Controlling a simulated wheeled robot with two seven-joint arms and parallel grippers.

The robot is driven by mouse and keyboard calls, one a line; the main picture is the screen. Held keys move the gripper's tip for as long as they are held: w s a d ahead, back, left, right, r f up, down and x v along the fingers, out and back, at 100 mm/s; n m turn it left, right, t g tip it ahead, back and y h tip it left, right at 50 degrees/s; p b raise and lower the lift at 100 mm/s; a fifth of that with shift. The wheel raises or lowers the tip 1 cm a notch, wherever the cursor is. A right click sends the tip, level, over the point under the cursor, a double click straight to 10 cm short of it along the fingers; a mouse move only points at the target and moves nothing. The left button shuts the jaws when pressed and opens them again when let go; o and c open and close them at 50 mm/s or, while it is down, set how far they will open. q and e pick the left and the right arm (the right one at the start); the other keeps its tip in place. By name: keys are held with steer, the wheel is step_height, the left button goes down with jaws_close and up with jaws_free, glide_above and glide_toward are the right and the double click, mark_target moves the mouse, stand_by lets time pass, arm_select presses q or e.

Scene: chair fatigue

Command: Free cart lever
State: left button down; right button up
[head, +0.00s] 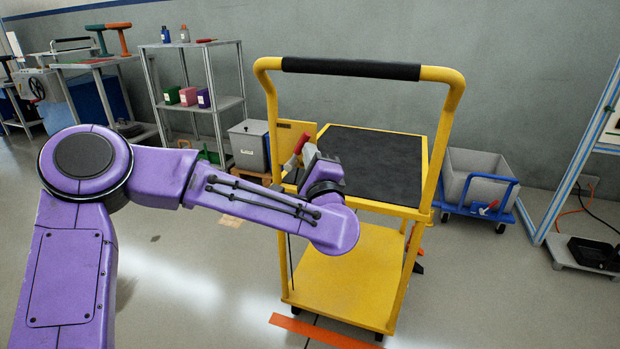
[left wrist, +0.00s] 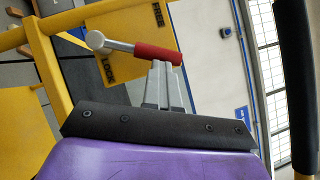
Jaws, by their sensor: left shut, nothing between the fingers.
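The yellow cart (head: 347,262) stands in front of me with a black handle bar and a black top mat. Its lever (left wrist: 135,47) has a red grip and a grey shaft with a round hub. The lever lies across a yellow plate (left wrist: 150,28) marked FREE and LOCK, its red grip between the two words. In the head view the red grip (head: 301,143) shows just above my left gripper (head: 311,158). In the left wrist view my left gripper (left wrist: 163,68) is shut and empty, its tips right at the red grip; I cannot tell if they touch. My right gripper is out of view.
A blue cart with a grey bin (head: 476,180) stands at the right. A grey shelf (head: 203,105) and a grey box (head: 249,145) stand behind at the left. An orange floor strip (head: 322,332) lies before the cart. The yellow handle frame rises close to my left arm.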

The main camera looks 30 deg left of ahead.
mark_target(308, 136)
arm_select(q)
steer(key=a+n+g+b, duration=0.1)
steer(key=a+r+n+g+b, duration=0.1)
steer(key=n, duration=0.1)
steer(key=shift+r+h, duration=0.15)
steer(key=shift+h, duration=0.15)
steer(key=shift+s+a+r+b, duration=0.2)
steer(key=shift+a+r+b, duration=0.4)
steer(key=shift+a+b, duration=0.4)
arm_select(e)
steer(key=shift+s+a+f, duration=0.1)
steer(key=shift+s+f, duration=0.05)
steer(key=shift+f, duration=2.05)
arm_select(q)
steer(key=shift+r, duration=0.1)
steer(key=shift+d, duration=0.15)
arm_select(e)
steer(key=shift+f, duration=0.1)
